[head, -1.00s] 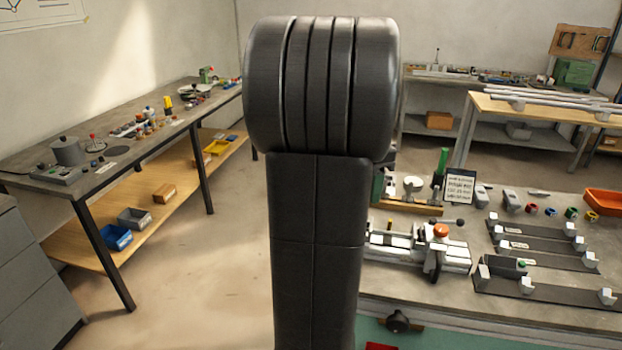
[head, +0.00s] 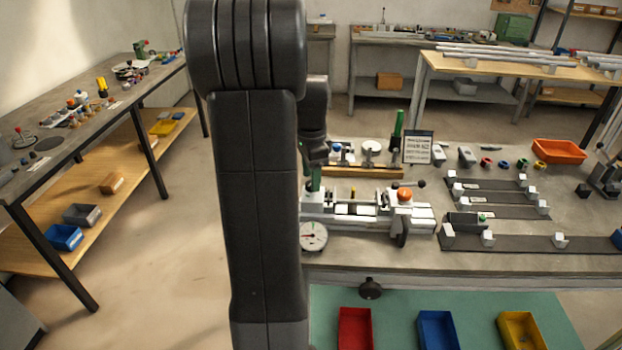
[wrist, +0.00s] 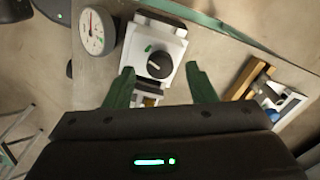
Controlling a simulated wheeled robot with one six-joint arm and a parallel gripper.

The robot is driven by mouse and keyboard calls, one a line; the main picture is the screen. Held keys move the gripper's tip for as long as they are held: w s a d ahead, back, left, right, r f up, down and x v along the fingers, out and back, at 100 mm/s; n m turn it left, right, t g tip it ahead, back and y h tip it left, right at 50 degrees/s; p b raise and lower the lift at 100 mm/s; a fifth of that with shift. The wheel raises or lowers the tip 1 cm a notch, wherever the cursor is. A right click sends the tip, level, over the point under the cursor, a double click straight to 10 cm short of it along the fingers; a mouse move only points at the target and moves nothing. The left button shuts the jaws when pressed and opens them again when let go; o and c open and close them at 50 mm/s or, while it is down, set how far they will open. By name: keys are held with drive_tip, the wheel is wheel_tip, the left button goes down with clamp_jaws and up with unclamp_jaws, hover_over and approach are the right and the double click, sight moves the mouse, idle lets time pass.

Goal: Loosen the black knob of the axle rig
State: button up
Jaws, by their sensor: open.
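The axle rig (head: 350,209) is a grey-and-white assembly on the bench in the head view, with an orange knob (head: 404,194) on its right part. In the wrist view a round black knob (wrist: 159,64) with a pale line sits on a white and grey block (wrist: 172,40). My gripper (wrist: 160,69) is open, its two green fingers apart on either side of the knob in the picture. Nothing is between the fingers that I can see as held; whether they reach the knob's height I cannot tell. In the head view my arm hides part of the rig's left end.
A dial gauge (head: 313,237) stands close by the rig. A wooden rail (head: 365,171) and a sign (head: 417,147) are behind it. Dark plates with white blocks (head: 488,238) lie to the right. Red, blue and yellow trays (head: 355,328) are in front.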

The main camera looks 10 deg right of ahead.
drive_tip(key=shift+f, duration=0.8)
drive_tip(key=c, duration=1)
